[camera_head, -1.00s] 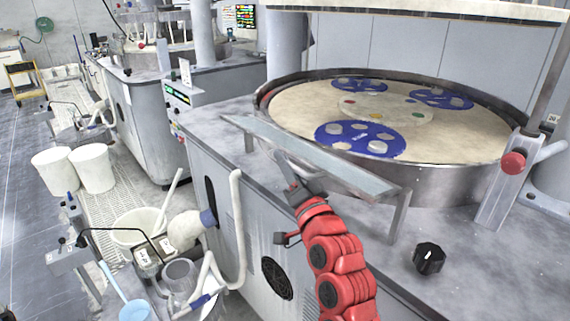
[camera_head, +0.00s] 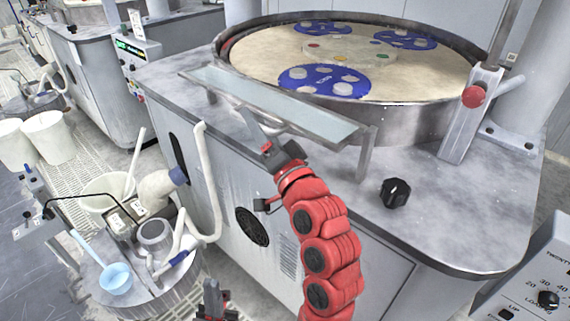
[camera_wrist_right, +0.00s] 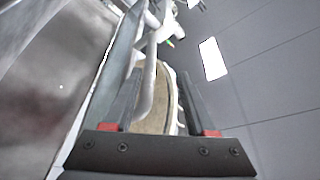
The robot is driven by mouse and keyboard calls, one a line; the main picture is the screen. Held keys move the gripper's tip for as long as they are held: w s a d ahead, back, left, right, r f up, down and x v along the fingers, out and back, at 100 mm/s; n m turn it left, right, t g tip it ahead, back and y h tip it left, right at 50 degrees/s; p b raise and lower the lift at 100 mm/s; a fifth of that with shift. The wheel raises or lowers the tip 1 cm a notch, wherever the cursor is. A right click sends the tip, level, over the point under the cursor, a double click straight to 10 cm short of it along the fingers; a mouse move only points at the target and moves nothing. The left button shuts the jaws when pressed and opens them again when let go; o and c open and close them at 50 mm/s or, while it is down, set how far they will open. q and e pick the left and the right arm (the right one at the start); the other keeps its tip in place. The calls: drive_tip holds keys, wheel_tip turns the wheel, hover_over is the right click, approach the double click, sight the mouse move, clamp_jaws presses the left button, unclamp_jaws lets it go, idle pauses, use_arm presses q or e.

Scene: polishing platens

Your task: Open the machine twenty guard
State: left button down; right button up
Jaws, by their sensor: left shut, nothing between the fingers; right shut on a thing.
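The guard (camera_head: 290,112) is a long translucent panel on short grey legs. It stands along the front edge of the machine top, before the round polishing platen (camera_head: 410,85), and looks tilted. My right gripper (camera_head: 249,122), on the red arm, is at the guard's front edge near its middle and is shut on it. In the right wrist view its two dark fingers (camera_wrist_right: 160,76) are apart, with pale parts between and beyond them; the exact contact is unclear. My left gripper (camera_head: 214,302) shows only partly at the bottom edge, low in front of the machine, shut and empty.
A black knob (camera_head: 395,192) and a post with a red button (camera_head: 473,96) stand on the machine top. A control panel (camera_head: 530,275) with partly cut-off lettering is at the lower right.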

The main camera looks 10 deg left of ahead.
drive_tip(key=p+v, duration=1.1)
drive_tip(key=v, duration=0.1)
drive_tip(key=shift+s+d, duration=0.25)
drive_tip(key=shift+s, duration=0.15)
drive_tip(key=shift+r, duration=0.1)
drive_tip(key=shift+c, duration=0.2)
